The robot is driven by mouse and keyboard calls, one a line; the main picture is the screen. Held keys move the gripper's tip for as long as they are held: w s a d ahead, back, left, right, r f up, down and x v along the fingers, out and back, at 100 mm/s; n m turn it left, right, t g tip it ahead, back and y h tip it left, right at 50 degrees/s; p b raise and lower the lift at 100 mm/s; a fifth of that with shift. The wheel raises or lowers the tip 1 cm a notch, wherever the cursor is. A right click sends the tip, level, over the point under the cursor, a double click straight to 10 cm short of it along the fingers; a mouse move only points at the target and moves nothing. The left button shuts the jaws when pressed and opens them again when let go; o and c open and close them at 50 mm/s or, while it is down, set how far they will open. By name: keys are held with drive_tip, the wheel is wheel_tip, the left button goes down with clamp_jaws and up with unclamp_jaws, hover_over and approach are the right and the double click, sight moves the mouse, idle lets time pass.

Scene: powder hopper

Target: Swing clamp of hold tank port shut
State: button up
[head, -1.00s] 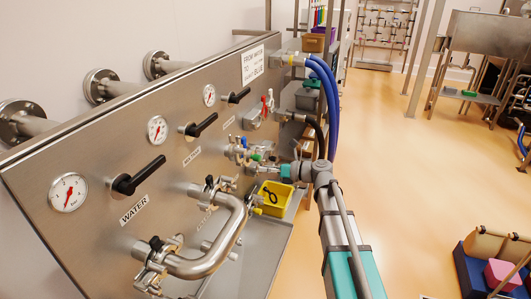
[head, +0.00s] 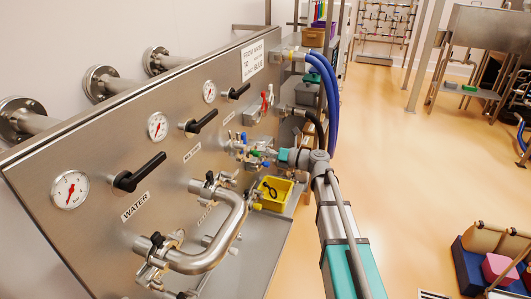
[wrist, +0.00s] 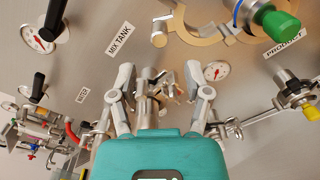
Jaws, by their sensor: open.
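My gripper (wrist: 167,84) is open, its two fingers spread on either side of a small metal port with a clamp (wrist: 150,88) on the steel panel. I cannot tell from these frames whether this is the hold tank port, as no label saying so is readable. Whether the clamp is swung open or shut is unclear, and my gripper body hides its lower part. In the head view my gripper (head: 256,152) is close to the panel (head: 115,130), beside small fittings with blue and green parts. No finger is clearly touching the clamp.
A bent steel pipe (head: 222,250) joins two clamped ports on the panel. Black valve handles (head: 138,174) and round gauges (head: 69,190) stand out from it. A yellow bin (head: 274,193) sits below my gripper. Blue hoses (head: 330,100) hang behind. The floor (head: 430,190) to the right is mostly clear.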

sight(242, 146)
drive_tip(key=shift+x, duration=4.1)
clamp_jaws()
drive_tip(key=shift+w, duration=0.1)
